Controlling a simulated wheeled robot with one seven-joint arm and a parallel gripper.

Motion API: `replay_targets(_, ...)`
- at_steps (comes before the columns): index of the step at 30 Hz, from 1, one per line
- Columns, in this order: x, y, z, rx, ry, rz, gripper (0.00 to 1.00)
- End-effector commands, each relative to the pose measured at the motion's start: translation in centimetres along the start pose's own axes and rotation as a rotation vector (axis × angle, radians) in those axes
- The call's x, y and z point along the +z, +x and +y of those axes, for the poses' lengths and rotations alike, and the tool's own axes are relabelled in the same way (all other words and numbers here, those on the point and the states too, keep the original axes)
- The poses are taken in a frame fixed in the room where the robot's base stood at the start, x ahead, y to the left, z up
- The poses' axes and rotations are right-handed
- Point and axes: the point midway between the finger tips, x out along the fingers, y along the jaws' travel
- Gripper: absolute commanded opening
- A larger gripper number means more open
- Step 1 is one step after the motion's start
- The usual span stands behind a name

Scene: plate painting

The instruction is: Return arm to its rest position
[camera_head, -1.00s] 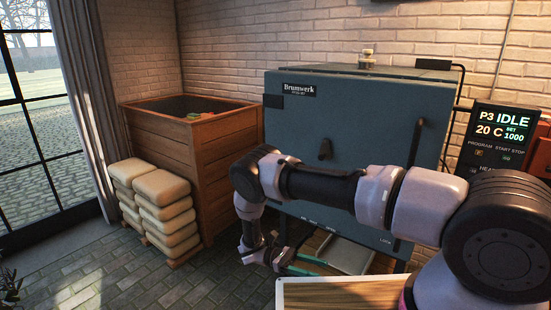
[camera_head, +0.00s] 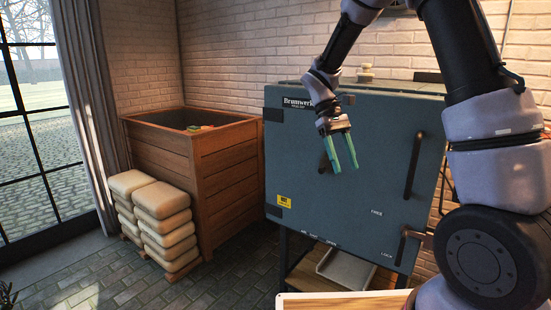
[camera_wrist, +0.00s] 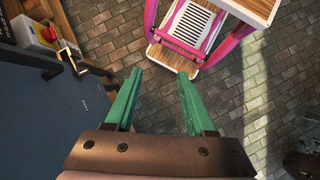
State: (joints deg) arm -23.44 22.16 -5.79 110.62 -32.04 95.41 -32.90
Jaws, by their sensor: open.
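My gripper (camera_head: 343,152) has two green fingers, spread apart with nothing between them. In the head view it hangs in front of the upper part of the closed blue-grey Brumwerk kiln (camera_head: 330,225), fingers pointing down. My arm is raised and bent, coming in from the right. In the wrist view the open fingers (camera_wrist: 160,100) point over the brick floor toward a pink-framed cart (camera_wrist: 190,30). The kiln's dark front (camera_wrist: 50,110) is at the left there.
A wooden crate (camera_head: 225,165) and stacked pale sacks (camera_head: 160,225) stand left of the kiln. A tray (camera_head: 347,268) lies under it. A wood-topped surface (camera_head: 340,303) is at the bottom. A red button box (camera_wrist: 45,35) shows in the wrist view.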

Motion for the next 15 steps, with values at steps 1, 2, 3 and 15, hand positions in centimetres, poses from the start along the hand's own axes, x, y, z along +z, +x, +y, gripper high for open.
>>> replay_targets(1,1.7,-1.1,0.5,-0.028,0.034,0.071,0.55)
replay_targets(2,2.5,-1.5,0.7,-0.044,0.054,0.11,0.55)
replay_targets(3,3.5,-2.1,1.0,-0.064,0.081,0.162,0.55)
replay_targets(15,13.8,-5.8,2.3,-0.259,0.393,0.683,0.55)
